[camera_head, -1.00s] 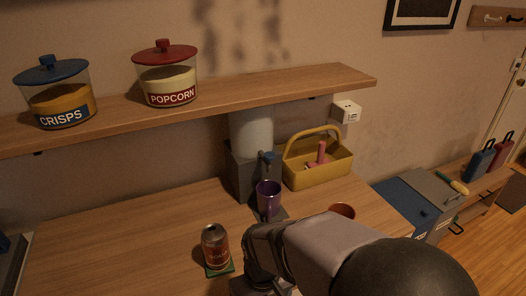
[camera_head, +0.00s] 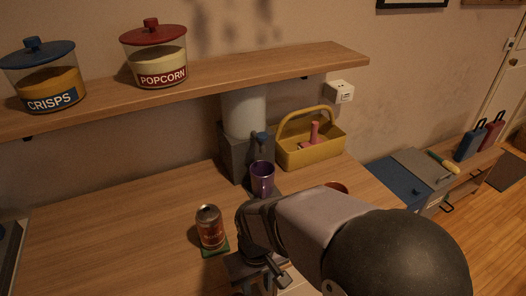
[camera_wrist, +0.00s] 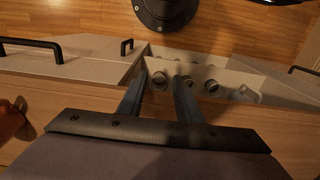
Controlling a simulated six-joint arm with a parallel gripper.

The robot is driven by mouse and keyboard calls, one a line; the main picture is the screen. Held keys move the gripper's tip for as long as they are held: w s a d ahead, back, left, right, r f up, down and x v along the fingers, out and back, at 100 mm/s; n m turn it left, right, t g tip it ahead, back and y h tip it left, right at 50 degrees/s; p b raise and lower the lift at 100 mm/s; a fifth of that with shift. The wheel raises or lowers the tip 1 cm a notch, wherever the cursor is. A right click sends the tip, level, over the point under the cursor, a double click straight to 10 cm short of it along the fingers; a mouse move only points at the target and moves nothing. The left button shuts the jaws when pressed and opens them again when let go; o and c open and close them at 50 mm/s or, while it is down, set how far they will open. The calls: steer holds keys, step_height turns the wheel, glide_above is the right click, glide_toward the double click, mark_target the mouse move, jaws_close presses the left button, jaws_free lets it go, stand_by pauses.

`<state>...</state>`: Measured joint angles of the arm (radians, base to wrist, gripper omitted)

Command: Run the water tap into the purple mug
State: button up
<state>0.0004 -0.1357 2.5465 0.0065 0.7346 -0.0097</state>
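The purple mug (camera_head: 262,177) stands upright on the counter at the front of a water dispenser with a grey body (camera_head: 233,155) and a pale tank (camera_head: 243,112). I cannot tell from this angle whether the spout is exactly over the opening. No water stream shows. My gripper (camera_head: 262,284) is in front of the mug, near the counter's front, partly cut off by the frame. In the wrist view my gripper (camera_wrist: 163,84) has its two fingers apart with nothing held between them.
A drinks can (camera_head: 209,228) on a green coaster stands left of my arm. A yellow caddy (camera_head: 311,150) is right of the dispenser. A reddish bowl or cup (camera_head: 337,187) is partly behind my arm. An open drawer (camera_wrist: 230,82) with several round items lies below my fingers.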

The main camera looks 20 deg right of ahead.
steer(key=shift+w+a+r, duration=0.15)
steer(key=shift+w+r, duration=0.25)
steer(key=shift+r, duration=0.2)
steer(key=shift+w+a+r, duration=0.1)
steer(key=shift+w+r, duration=0.25)
steer(key=shift+r, duration=0.2)
jaws_close()
steer(key=w+d+r+t+y+p, duration=0.1)
steer(key=w+r+p, duration=0.2)
steer(key=w+r, duration=0.65)
steer(key=w+d+r+y+p, duration=0.1)
steer(key=w+d+r+p, duration=0.15)
steer(key=w+r, duration=0.7)
steer(key=w+d+r+t+h+p, duration=0.1)
steer(key=w+d+r+p, duration=0.1)
steer(key=d+r, duration=0.4)
steer(key=w+d+r+t+h+p, duration=0.1)
steer(key=w+d+r+p, duration=0.1)
steer(key=d+r, duration=0.4)
step_height(320, 180, up, 4)
steer(key=shift+w+p, duration=0.35)
steer(key=shift+w, duration=0.15)
